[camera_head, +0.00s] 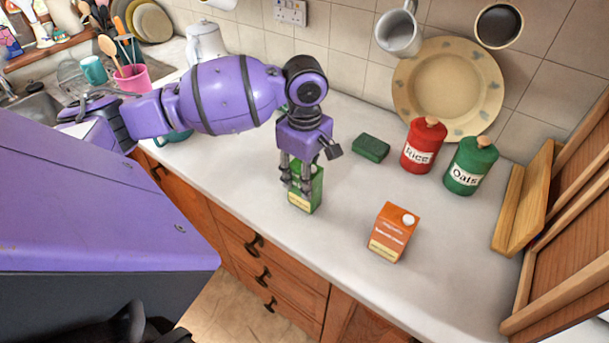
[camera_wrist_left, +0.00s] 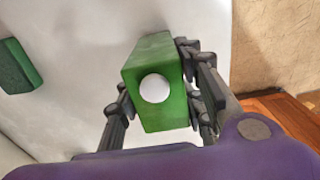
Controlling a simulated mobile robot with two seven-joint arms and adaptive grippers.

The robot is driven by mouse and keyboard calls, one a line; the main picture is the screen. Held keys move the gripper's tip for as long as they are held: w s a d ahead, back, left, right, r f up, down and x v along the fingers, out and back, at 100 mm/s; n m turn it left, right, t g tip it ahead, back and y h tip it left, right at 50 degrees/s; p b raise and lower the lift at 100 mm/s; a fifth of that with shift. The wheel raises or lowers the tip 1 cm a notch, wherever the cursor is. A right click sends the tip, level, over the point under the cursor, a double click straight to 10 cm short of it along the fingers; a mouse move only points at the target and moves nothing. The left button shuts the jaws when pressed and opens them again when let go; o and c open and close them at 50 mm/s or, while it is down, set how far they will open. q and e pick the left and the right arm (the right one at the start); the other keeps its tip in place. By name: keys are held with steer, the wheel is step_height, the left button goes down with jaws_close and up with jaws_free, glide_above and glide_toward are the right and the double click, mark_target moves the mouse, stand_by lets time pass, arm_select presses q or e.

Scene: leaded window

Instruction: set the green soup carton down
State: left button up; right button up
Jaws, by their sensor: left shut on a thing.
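The green soup carton (camera_head: 309,197) is upright at the front part of the white counter. My left gripper (camera_head: 297,186) comes down on it from above and is shut on it, with fingers on either side. In the left wrist view the carton (camera_wrist_left: 152,60) shows its green top and white round cap between the fingers (camera_wrist_left: 155,100). The carton's base is at or very near the counter; I cannot tell whether it touches. The gripper hides part of the carton in the head view. My right gripper is not in view.
An orange carton (camera_head: 393,232) stands to the right on the counter (camera_head: 340,260). A dark green block (camera_head: 371,148), a red rice jar (camera_head: 423,147) and a green oats jar (camera_head: 470,166) are farther back. The counter's front edge, above wooden drawers (camera_head: 268,262), is close to the green carton.

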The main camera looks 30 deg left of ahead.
arm_select(q)
steer(key=shift+f, duration=0.2)
steer(key=o, duration=1.3)
steer(key=shift+c, duration=0.2)
step_height(320, 180, up, 12)
steer(key=shift+r, duration=0.25)
